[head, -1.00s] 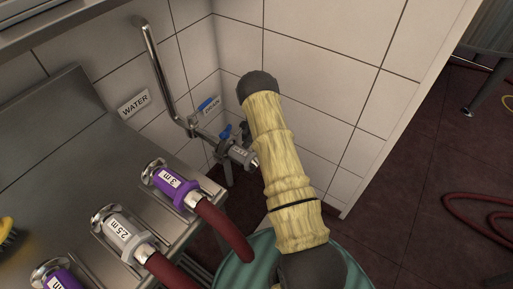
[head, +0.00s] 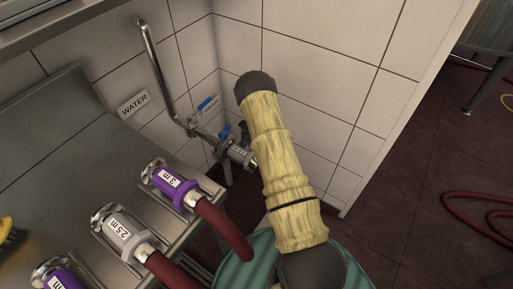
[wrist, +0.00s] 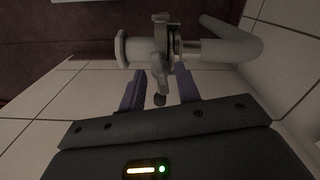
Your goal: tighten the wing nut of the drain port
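A bolt hangs from the clamp towards me and ends in a small dark piece (wrist: 160,99), which looks like the wing nut. My gripper (wrist: 160,88) is open, one purple finger on each side of this piece, with gaps showing on both sides. In the head view my arm hides the gripper.
A steel counter at left carries hose couplings, a purple "3 m" one (head: 171,184) and a grey "2.5 m" one (head: 124,234), with red hoses (head: 222,228) running off its edge. A green drum (head: 246,262) stands below my arm. Tiled walls close in the corner.

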